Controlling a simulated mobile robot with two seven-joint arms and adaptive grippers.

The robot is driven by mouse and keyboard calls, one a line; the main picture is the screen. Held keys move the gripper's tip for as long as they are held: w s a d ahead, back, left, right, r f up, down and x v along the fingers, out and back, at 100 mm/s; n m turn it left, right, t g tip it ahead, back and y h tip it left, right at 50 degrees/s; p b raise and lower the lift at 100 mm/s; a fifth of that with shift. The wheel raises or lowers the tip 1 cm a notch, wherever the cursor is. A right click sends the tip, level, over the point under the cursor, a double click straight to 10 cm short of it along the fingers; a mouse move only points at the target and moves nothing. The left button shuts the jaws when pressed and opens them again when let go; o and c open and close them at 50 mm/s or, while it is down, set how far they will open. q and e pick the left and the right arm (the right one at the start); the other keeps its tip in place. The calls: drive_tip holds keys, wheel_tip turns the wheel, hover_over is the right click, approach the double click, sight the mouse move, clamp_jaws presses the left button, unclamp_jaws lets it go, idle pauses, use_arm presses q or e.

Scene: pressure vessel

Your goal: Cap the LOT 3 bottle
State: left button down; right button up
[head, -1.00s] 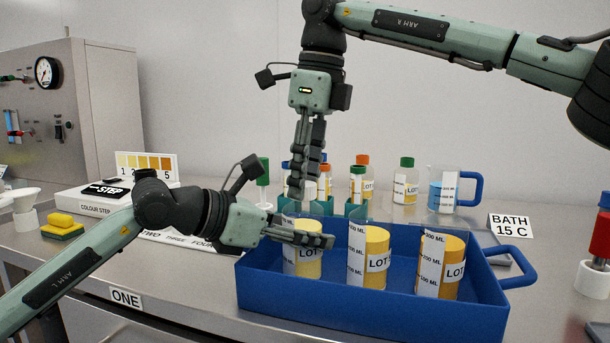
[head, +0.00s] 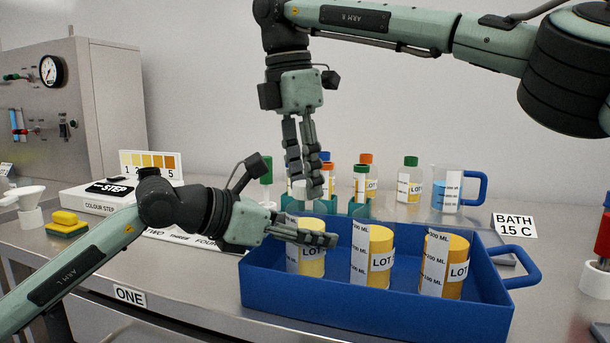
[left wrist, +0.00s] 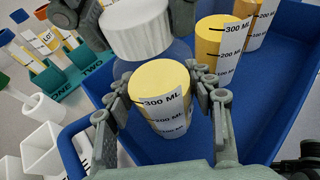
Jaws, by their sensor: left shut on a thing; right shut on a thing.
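My left gripper (head: 318,238) is shut on the leftmost bottle (head: 312,262), a clear bottle with yellow contents and a white scale. That bottle stands upright in the blue tray; its label reads "LO" and the number is hidden. In the left wrist view the fingers grip the bottle (left wrist: 160,92) from both sides. My right gripper (head: 315,192) points down above it, shut on a white ribbed cap (left wrist: 138,30). The cap is near the bottle's top, offset to its far side in the left wrist view. I cannot tell whether they touch.
The blue tray (head: 375,318) also holds a middle bottle (head: 381,250) and a right bottle (head: 458,262) with yellow contents. Behind stand capped bottles, a teal rack (head: 360,210) and a blue-handled jug (head: 446,190). A sponge (head: 66,222) lies far left.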

drive_tip(key=o, duration=0.7)
drive_tip(key=shift+o, duration=0.2)
drive_tip(key=shift+r, duration=0.1)
drive_tip(key=shift+r, duration=2.2)
drive_tip(key=shift+c, duration=0.3)
drive_tip(key=n, duration=0.5)
drive_tip(key=shift+d+r, duration=0.1)
drive_tip(key=n, duration=0.7)
drive_tip(key=shift+r+g+y, duration=0.4)
drive_tip(key=n, duration=0.4)
drive_tip(key=shift+r, duration=0.4)
drive_tip(key=n, duration=0.3)
drive_tip(key=r+n, duration=0.1)
drive_tip(key=n, duration=0.2)
drive_tip(key=shift+w+r+y, duration=0.1)
drive_tip(key=shift+r+y, duration=0.05)
drive_tip(key=shift+y, duration=0.25)
